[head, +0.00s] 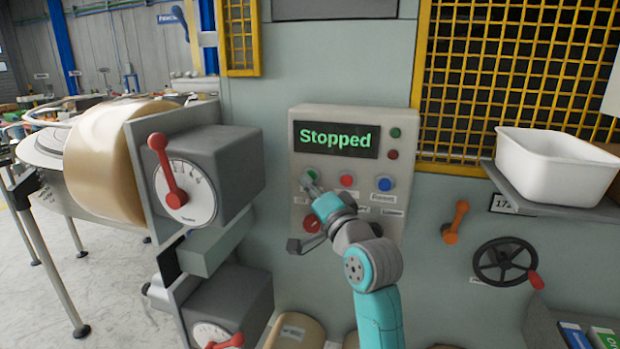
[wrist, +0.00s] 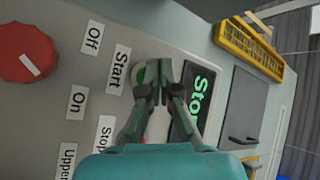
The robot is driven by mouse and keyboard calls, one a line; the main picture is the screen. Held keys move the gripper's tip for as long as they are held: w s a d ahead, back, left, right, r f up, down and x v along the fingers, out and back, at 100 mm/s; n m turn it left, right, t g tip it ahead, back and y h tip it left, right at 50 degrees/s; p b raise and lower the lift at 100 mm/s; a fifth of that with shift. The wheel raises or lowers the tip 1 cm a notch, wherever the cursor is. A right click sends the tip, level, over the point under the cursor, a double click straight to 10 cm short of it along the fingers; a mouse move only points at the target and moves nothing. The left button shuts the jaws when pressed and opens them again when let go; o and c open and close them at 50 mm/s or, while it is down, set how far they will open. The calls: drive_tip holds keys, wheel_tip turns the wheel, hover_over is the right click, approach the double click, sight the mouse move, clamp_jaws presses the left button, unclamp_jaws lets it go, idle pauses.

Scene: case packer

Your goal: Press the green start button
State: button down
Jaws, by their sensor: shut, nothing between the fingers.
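The green start button (head: 311,174) is on the grey control panel (head: 300,133), at the left of a row of buttons. In the wrist view the green button (wrist: 139,76) shows beside the label reading Start, partly hidden by a finger. My gripper (head: 312,185) is shut and empty, its fingertips close in front of the button. In the wrist view my gripper (wrist: 159,88) covers part of the panel. I cannot tell whether the fingertips touch the button. The panel display (head: 336,139) reads Stopped in green.
A red button (head: 347,181) and a blue button (head: 385,184) sit to the right. A red rotary knob (wrist: 28,53) is below, marked Off and On. A grey box with a red lever (head: 166,170) juts out at left. A white bin (head: 553,168) stands on a shelf at right.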

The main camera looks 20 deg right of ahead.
drive_tip(key=shift+w+d, duration=0.3)
drive_tip(key=shift+w, duration=0.05)
idle(0.5)
drive_tip(key=shift+s+a, duration=0.1)
idle(0.3)
drive_tip(key=shift+s+a, duration=0.45)
drive_tip(key=shift+s, duration=0.15)
drive_tip(key=s+a, duration=0.1)
drive_tip(key=s, duration=0.1)
drive_tip(key=s+a, duration=0.2)
idle(0.5)
idle(0.6)
